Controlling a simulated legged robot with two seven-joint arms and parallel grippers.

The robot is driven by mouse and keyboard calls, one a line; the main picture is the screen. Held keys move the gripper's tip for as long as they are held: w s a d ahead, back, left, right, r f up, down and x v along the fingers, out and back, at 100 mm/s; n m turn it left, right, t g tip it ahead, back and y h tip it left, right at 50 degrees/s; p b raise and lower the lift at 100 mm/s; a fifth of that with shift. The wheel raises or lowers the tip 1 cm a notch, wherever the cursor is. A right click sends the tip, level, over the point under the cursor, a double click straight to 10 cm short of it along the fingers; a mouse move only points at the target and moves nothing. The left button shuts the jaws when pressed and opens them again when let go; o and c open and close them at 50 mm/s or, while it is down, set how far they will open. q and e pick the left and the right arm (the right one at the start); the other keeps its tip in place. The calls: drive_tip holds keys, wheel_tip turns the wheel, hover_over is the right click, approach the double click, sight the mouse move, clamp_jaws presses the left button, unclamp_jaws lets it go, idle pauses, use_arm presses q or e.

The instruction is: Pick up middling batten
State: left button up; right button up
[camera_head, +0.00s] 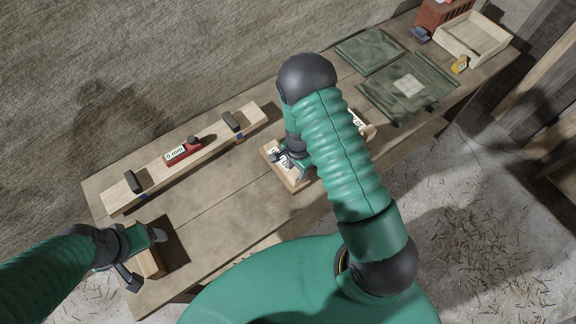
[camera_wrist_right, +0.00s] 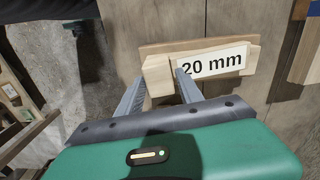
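A pale wooden batten (camera_wrist_right: 157,75) with a white "20 mm" label (camera_wrist_right: 212,62) lies on a wooden piece in the right wrist view. My right gripper (camera_wrist_right: 160,82) is open, its two fingers apart at the near left end of this batten; I cannot tell whether they touch it. In the head view my right gripper (camera_head: 285,160) is low over a wooden piece with labels (camera_head: 297,184), partly hidden by my right arm. Another label (camera_head: 356,121) shows behind that arm. My left gripper (camera_head: 143,258) is open at the table's front left, beside a brown wooden block (camera_head: 152,264).
A long board (camera_head: 205,150) with two dark clamp-like pieces and a red "0 mm" block (camera_head: 183,152) lies along the back left of the table (camera_head: 230,205).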

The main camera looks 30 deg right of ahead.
clamp_jaws()
drive_tip(key=shift+r, duration=0.15)
